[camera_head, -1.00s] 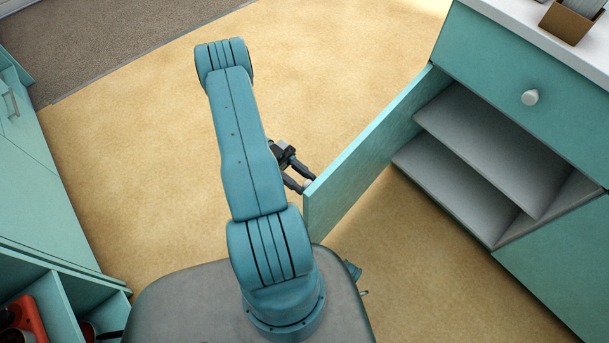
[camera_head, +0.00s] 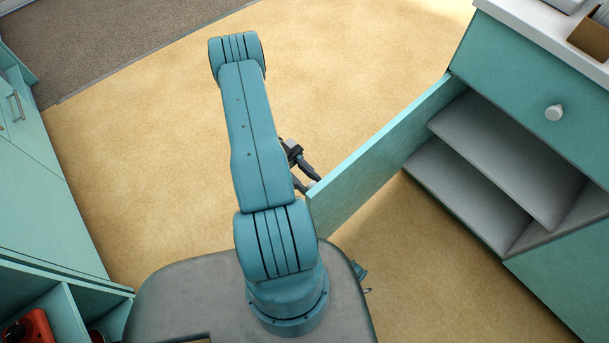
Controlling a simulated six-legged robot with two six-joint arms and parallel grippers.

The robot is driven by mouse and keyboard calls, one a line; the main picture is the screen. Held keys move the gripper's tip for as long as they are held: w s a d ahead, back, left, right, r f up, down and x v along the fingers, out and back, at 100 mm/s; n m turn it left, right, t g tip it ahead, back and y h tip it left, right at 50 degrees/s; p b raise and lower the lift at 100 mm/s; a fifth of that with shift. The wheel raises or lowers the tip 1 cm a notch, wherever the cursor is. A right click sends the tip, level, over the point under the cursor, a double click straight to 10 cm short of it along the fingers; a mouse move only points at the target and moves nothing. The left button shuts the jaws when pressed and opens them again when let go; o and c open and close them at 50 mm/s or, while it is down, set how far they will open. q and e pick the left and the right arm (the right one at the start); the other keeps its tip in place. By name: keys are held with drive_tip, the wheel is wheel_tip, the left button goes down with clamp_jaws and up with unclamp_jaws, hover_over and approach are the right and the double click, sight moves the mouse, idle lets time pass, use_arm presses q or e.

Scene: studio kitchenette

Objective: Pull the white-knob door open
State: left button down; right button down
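The teal cabinet door (camera_head: 375,155) stands swung far out from the right-hand cabinet, hinged at its far end. Its inner face shows; its outer face and any knob on it are hidden. My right gripper (camera_head: 312,180) is at the outer side of the door's free edge, its fingertips close to or touching that edge. Its fingers look spread apart, with one partly hidden behind my teal arm. I see no knob between them. My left gripper is not in view.
Grey shelves (camera_head: 510,160) show inside the open cabinet. A drawer with a white knob (camera_head: 553,113) is above, under a white countertop (camera_head: 540,35) with a brown box (camera_head: 590,40). Teal cabinets (camera_head: 40,215) stand at left. The tan floor (camera_head: 150,130) between is clear.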

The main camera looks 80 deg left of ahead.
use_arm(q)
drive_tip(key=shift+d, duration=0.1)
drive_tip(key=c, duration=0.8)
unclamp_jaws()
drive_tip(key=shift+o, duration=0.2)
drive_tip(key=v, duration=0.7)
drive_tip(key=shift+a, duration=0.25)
